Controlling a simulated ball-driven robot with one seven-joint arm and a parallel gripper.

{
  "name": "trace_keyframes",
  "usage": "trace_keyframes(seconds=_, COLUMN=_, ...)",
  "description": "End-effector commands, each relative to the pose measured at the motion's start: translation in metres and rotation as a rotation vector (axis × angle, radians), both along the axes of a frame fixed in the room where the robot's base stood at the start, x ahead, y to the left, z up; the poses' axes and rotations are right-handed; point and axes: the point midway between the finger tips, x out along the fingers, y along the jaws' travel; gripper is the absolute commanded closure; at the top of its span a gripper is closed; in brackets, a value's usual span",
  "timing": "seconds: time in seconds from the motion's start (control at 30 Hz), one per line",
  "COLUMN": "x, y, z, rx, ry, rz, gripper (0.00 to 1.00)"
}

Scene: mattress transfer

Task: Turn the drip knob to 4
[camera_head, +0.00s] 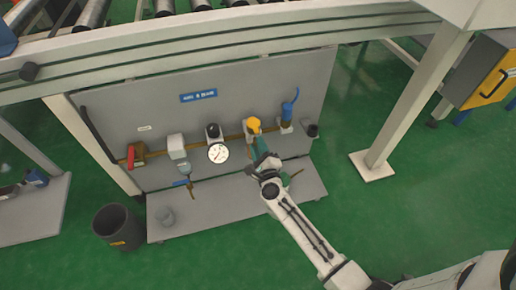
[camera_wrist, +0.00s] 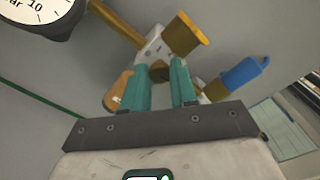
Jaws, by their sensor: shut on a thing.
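The lubricator, with a yellow top (camera_head: 254,124), is mounted on the pipe along the grey panel. In the wrist view its yellow top (camera_wrist: 186,35), pale body (camera_wrist: 152,48) and orange lower part (camera_wrist: 118,93) show. My gripper (camera_head: 262,148) reaches up to the front of it. In the wrist view its two teal fingers (camera_wrist: 163,68) are closed on a small knob at the pale body, apparently the drip knob. The fingers hide most of the knob, and no number on it can be read.
A round gauge (camera_head: 218,153) is left of the lubricator, and a blue-handled valve (camera_head: 288,112) is right of it. A red part (camera_head: 135,155) is at the pipe's left end. A dark bin (camera_head: 117,228) stands on the green floor. A white post (camera_head: 405,105) rises at right.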

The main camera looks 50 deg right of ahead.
Motion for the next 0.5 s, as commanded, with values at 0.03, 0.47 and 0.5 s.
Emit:
trace_keyframes(seconds=0.03, x=-0.001, y=-0.0005, z=-0.002, rx=0.023, ry=-0.013, rz=-0.001, gripper=1.0)
trace_keyframes(seconds=0.47, x=-0.0013, y=-0.0006, z=-0.0017, rx=0.124, ry=-0.081, rz=-0.002, gripper=1.0)
trace_keyframes(seconds=0.5, x=-0.0013, y=-0.0006, z=-0.0017, rx=0.126, ry=-0.082, rz=-0.002, gripper=1.0)
